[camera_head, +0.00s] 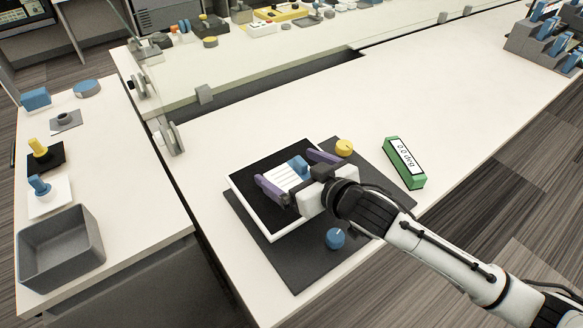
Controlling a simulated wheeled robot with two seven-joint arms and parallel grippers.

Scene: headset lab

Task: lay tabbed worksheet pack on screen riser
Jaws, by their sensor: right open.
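The worksheet pack (279,179) is a small white, lined piece with a blue tab (298,164). It appears to lie on the black top of a white-edged slab (253,163), which looks like the screen riser. My right gripper (284,167) reaches in from the lower right over the slab. Its two purple fingers are spread, one on each side of the pack, and the pack sits between them. I cannot tell whether either finger touches it. The gripper's body hides the pack's near end. My left gripper is not in view.
The slab rests on a dark grey mat (289,272) with a blue knob (335,238) and a yellow knob (344,147). A green label block (404,163) stands to the right. A grey bin (60,248) is on the left table.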

